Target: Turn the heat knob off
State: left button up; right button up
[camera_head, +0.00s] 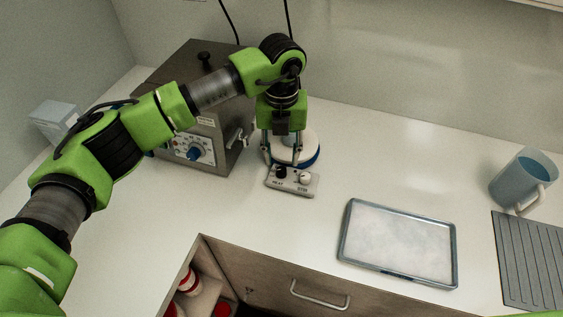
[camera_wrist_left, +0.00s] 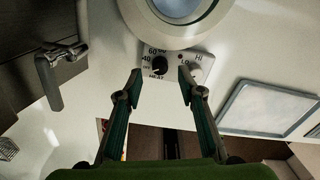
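The heat knob (camera_head: 281,172) is a small black knob on the left of the light grey front panel of a hotplate stirrer (camera_head: 293,190). A white knob (camera_head: 305,178) marked STIR sits to its right. In the left wrist view the heat knob (camera_wrist_left: 158,67) shows a white pointer line and numbers around it. My left gripper (camera_head: 281,162) points down over the front panel. In the wrist view its two fingers (camera_wrist_left: 159,84) are spread, with the heat knob visible between and beyond them, and nothing is held. My right gripper is not in view.
A steel water bath (camera_head: 180,115) with a blue dial stands left of the stirrer. A shallow tray (camera_head: 350,250) lies to the right, with a blue mug (camera_head: 515,180) and a ribbed grey mat (camera_head: 530,260) beyond. An open drawer (camera_head: 205,275) shows below the counter's front edge.

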aim_at(282, 169)
pick_arm(q)
notch_tip(282, 169, up, 8)
jog(key=shift+f, duration=0.1)
dwell(0.6)
